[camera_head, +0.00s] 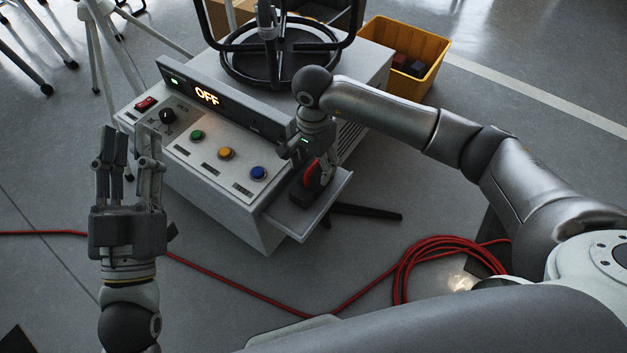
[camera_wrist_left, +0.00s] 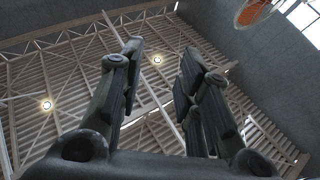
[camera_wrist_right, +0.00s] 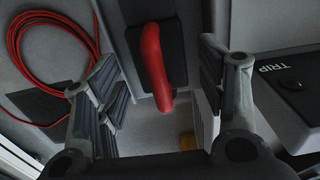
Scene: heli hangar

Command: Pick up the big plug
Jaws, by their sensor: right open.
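The big plug, a black block with a red handle (camera_head: 314,175), sits on a small grey side shelf (camera_head: 337,195) of the control box. In the right wrist view its red handle (camera_wrist_right: 155,65) and black body (camera_wrist_right: 176,48) show clearly. My right gripper (camera_head: 318,165) is just above the plug, pointing down and partly covering it. In the right wrist view my right fingers (camera_wrist_right: 162,85) are spread to either side of the handle, with gaps. My left gripper (camera_head: 131,150) is open and empty, fingers up, left of the box; its fingers (camera_wrist_left: 160,70) stand apart.
The control box (camera_head: 215,190) has an OFF display (camera_head: 208,93), a red switch and several coloured buttons. A yellow bin (camera_head: 432,62) stands behind right. A coiled red cable (camera_head: 440,250) lies on the floor in front. Tripod legs (camera_head: 95,60) stand at back left.

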